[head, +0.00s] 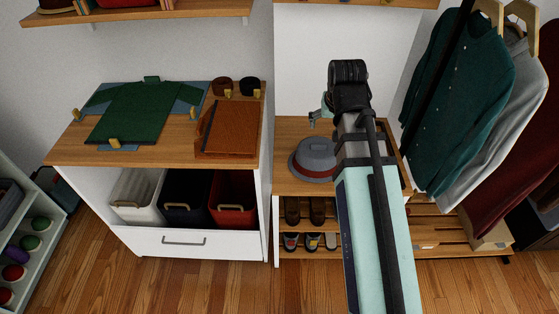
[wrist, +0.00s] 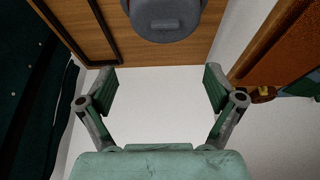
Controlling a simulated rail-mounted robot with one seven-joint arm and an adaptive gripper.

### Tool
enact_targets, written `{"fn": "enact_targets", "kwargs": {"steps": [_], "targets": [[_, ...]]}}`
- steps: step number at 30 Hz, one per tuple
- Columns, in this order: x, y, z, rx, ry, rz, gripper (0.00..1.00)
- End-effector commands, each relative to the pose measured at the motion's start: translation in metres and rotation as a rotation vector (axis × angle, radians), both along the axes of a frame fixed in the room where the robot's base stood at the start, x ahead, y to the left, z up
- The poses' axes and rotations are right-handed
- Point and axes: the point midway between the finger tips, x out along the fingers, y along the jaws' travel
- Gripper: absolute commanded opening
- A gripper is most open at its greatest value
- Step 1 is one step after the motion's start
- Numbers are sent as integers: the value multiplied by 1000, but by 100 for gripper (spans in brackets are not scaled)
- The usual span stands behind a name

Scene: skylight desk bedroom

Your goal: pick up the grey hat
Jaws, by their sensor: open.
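The grey hat (head: 312,153) has a dark red band and sits brim down on a low wooden bench top (head: 287,135). My arm covers the bench just to its right. In the wrist view the hat (wrist: 165,20) is at the top edge, partly cut off, beyond the fingertips. My gripper (wrist: 160,88) is open and empty, with its two fingers wide apart and clear of the hat. In the head view my gripper (head: 318,116) is mostly hidden behind my arm; a small part shows above and behind the hat.
Shoes (head: 305,210) stand below the bench. Hanging clothes (head: 460,100) are close on the right. A white wall (head: 300,60) is behind.

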Motion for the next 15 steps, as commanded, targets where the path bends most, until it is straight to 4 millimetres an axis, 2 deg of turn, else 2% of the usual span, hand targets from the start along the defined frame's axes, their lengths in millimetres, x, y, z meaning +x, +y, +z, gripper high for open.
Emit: {"fn": "enact_targets", "kwargs": {"steps": [2, 5, 15], "targets": [[0, 0, 7, 0, -10, -1, 92], [2, 0, 5, 0, -12, -2, 92], [18, -1, -35, 1, -10, -1, 92]]}}
